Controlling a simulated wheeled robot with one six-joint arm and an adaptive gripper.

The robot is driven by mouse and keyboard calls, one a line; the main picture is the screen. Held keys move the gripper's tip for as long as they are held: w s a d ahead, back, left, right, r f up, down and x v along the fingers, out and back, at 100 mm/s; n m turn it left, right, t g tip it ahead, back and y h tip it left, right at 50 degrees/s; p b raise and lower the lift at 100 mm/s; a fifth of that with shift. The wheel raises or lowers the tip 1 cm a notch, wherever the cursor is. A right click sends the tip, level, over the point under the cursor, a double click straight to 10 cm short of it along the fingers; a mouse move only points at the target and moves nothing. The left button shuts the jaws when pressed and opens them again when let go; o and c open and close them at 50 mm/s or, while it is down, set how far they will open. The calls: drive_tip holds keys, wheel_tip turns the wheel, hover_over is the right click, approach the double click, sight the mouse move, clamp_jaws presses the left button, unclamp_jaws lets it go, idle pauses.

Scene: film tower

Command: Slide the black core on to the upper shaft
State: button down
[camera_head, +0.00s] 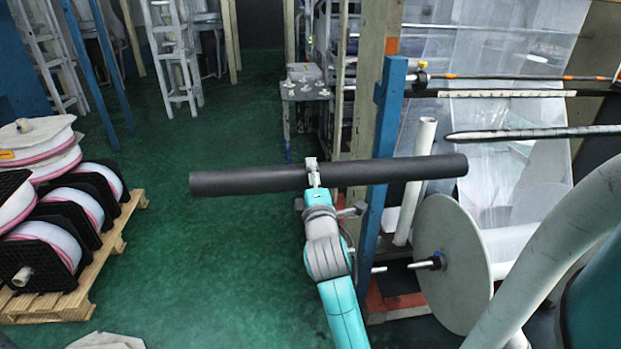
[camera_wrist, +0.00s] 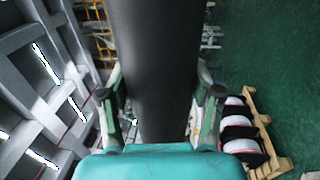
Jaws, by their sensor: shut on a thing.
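The black core (camera_head: 400,174) is a long, dark tube, held crosswise and nearly level, its right end slightly higher. My gripper (camera_head: 313,170) is shut on it near its middle. In the wrist view the core (camera_wrist: 155,50) runs between the two fingers of my gripper (camera_wrist: 160,97). The upper shaft (camera_head: 540,132) is a dark bar with light marks, entering from the right with its free tip pointing left. The core's right end appears just below that tip in the head view, apart from it. I cannot tell their depth difference. The core's bore is not visible.
A blue post (camera_head: 385,150) stands behind the core. A lower shaft (camera_head: 430,262) carries a large grey disc (camera_head: 455,285). A white tube (camera_head: 415,180) leans behind. More bars (camera_head: 510,92) cross above the upper shaft. A pallet (camera_head: 110,245) with rolls stands left; green floor between is clear.

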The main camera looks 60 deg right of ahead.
drive_tip(key=shift+d+f+x, duration=0.1)
drive_tip(key=shift+f+x, duration=0.05)
drive_tip(key=shift+x, duration=1.3)
drive_tip(key=shift+d+f+x, duration=0.1)
drive_tip(key=shift+f+x, duration=0.05)
drive_tip(key=shift+x, duration=1.3)
drive_tip(key=shift+s, duration=0.25)
